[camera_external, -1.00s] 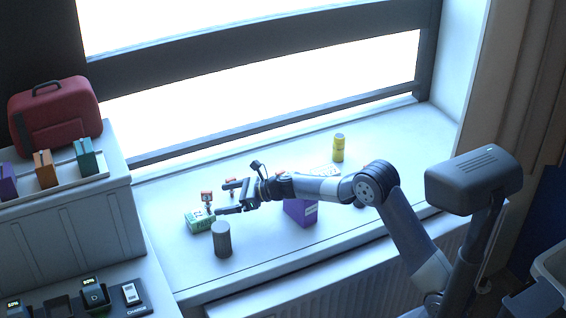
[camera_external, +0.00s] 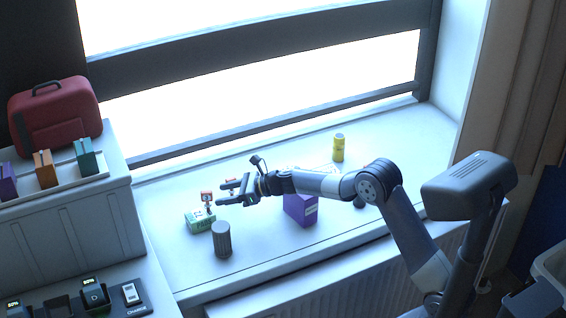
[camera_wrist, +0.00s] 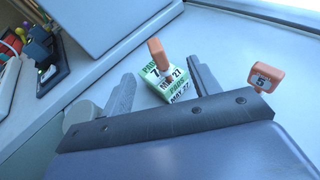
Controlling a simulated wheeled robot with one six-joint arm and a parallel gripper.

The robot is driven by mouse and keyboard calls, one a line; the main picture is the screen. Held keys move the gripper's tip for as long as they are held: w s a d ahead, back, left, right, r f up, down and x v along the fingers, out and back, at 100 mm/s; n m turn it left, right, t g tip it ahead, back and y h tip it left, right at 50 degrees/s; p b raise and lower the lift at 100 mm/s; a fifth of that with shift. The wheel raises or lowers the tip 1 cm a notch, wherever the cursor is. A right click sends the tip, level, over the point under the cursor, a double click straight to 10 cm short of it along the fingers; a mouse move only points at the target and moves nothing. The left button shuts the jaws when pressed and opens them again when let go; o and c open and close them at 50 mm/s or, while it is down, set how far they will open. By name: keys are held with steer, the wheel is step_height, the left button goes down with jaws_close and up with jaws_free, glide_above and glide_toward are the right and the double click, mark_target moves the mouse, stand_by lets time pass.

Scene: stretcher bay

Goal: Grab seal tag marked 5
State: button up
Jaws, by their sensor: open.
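The seal tag marked 5 (camera_wrist: 263,77) is a small orange block with a grey label, at the right of the wrist view. It stands outside my right-hand finger, apart from it. In the external view I cannot pick it out surely; an orange bit shows by the upper finger. My gripper (camera_external: 219,194) is open and empty above the sill, and it also shows in the wrist view (camera_wrist: 160,72). Between and beyond its fingers is a second orange tag (camera_wrist: 156,47), its face not readable, at a green-and-white box (camera_wrist: 175,76) printed PADS. That box (camera_external: 199,221) is left of my fingertips.
A grey canister (camera_external: 221,239) stands close below my gripper. A purple box (camera_external: 301,210) is under my arm, and a yellow container (camera_external: 338,148) stands further right. A white cabinet (camera_external: 75,240) with a red case (camera_external: 55,115) borders the sill at left.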

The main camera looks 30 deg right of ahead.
steer(key=w+d+r+m+t+h+b, duration=0.2)
steer(key=w+d+r+m+t+h, duration=0.1)
steer(key=m+t+h, duration=0.4)
steer(key=d+f+m+h, duration=0.1)
steer(key=f, duration=0.1)
steer(key=s+d+f+m+h, duration=0.1)
steer(key=h, duration=0.1)
steer(key=d+f+m+h, duration=0.1)
steer(key=f, duration=0.1)
steer(key=shift+s+d+f+m+g+h+b, duration=0.3)
steer(key=shift+f+m+g+h+b, duration=0.05)
steer(key=shift+m+g+h, duration=0.05)
steer(key=p+x, duration=0.1)
steer(key=x, duration=0.4)
steer(key=shift+w+a, duration=0.1)
steer(key=shift+w, duration=0.05)
steer(key=shift+w+a+f+p, duration=0.15)
steer(key=shift+w+p, duration=0.5)
steer(key=shift+p, duration=0.05)
steer(key=shift+p+x, duration=0.9)
steer(key=shift+x, duration=1.05)
